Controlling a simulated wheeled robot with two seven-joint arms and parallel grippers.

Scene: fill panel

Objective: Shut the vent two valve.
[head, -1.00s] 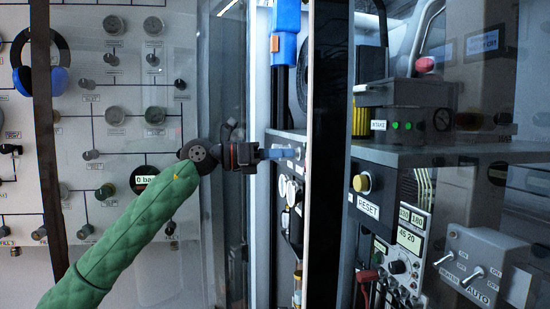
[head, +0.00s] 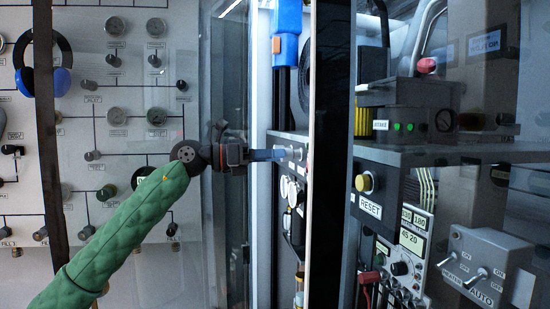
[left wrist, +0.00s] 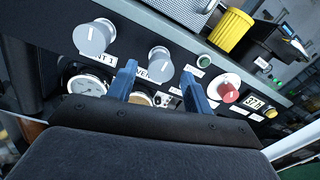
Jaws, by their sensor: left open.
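The vent two valve is a grey round knob (left wrist: 160,62) on a dark panel in the left wrist view. Its label is partly covered by a finger. A like knob labelled vent 1 (left wrist: 94,37) is to its left. My left gripper (left wrist: 160,82) is open, its two blue fingers on either side of the vent two knob in the picture, with no clear contact. I cannot tell how the knob is turned. In the head view my left gripper (head: 280,155) points right at the panel's small knobs (head: 297,153). My right gripper is not in view.
Gauges (left wrist: 86,84) lie below the knobs. A red knob (left wrist: 229,93) with a white collar and a yellow cylinder (left wrist: 231,29) are to the right. In the head view, a glass pane's edge (head: 310,200) stands just right of the panel. A wall board with several valves is left.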

